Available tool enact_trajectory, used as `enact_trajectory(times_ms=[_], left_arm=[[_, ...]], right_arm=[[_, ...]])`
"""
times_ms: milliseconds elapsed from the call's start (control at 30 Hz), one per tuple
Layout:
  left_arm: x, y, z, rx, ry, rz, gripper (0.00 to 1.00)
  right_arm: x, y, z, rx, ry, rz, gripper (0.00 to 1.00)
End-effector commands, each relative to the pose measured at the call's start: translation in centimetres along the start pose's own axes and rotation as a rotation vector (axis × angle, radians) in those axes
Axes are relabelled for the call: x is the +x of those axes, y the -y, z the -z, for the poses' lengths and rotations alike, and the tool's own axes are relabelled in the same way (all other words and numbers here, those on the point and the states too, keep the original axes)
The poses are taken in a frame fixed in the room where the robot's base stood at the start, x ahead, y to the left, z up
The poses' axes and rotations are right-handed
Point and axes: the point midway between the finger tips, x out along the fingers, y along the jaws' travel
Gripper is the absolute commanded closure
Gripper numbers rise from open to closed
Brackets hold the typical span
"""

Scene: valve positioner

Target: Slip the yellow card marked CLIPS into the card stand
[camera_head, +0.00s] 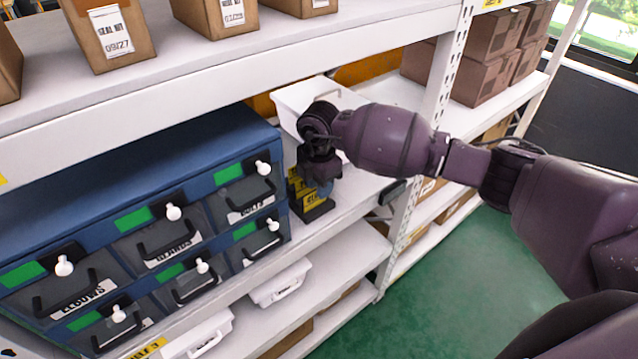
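My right gripper (322,183) points down on the middle shelf, just right of the blue drawer cabinet, directly over a small dark card stand (318,213). A yellow card (314,198) with dark print shows right below the fingers, at the stand; the print is too small to read. More yellow shows behind and to the left of it, partly hidden by the gripper. I cannot tell whether the fingers are open or shut on a card, or how deep the card sits in the stand. My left gripper is out of view.
The blue drawer cabinet (150,135) with labelled drawers stands close on the left. A white bin (290,100) is behind the gripper. A perforated shelf upright (437,90) stands to the right. Boxes stand on the shelf above. White trays (281,284) are below.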

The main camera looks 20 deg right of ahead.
Motion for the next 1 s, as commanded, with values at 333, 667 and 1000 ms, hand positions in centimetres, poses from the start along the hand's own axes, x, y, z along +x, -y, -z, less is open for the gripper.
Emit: enact_trajectory(times_ms=[333,667,1000], left_arm=[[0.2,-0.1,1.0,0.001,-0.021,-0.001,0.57],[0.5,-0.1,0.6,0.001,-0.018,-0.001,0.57],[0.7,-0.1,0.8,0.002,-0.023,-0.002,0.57]], right_arm=[[-2.8,-0.1,-0.1,-0.001,0.001,-0.004,0.69],[-6.9,0.0,0.0,0.001,0.0,0.0,0.69],[-7.5,0.0,0.0,0.0,0.0,0.0,0.69]])
